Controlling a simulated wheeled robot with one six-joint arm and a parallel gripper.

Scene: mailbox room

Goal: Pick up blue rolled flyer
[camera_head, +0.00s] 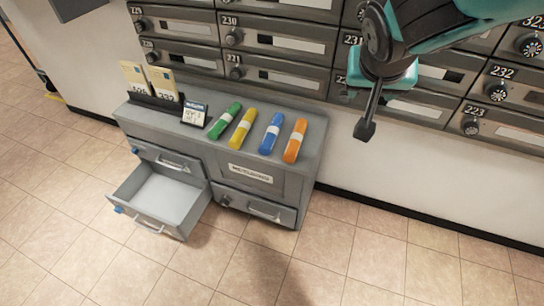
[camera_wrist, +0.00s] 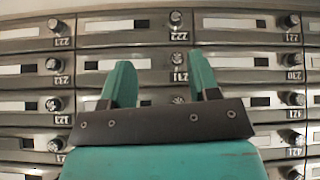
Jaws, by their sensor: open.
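The blue rolled flyer (camera_head: 271,133) lies on the grey cabinet top, third from the left in a row of rolled flyers, with a pale band around its middle. My gripper (camera_head: 366,128) is in the air to the right of the flyers, in front of the mailboxes. In the wrist view my gripper (camera_wrist: 160,82) has its two teal fingers apart with nothing between them, facing the mailbox fronts. The blue flyer does not show in the wrist view.
Green (camera_head: 224,121), yellow (camera_head: 242,129) and orange (camera_head: 295,141) rolled flyers lie beside it. The grey cabinet (camera_head: 180,139) also holds a small sign (camera_head: 194,115) and upright cards (camera_head: 133,77). Its lower left drawer (camera_head: 160,199) is pulled out. Numbered mailboxes (camera_head: 275,41) line the wall behind.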

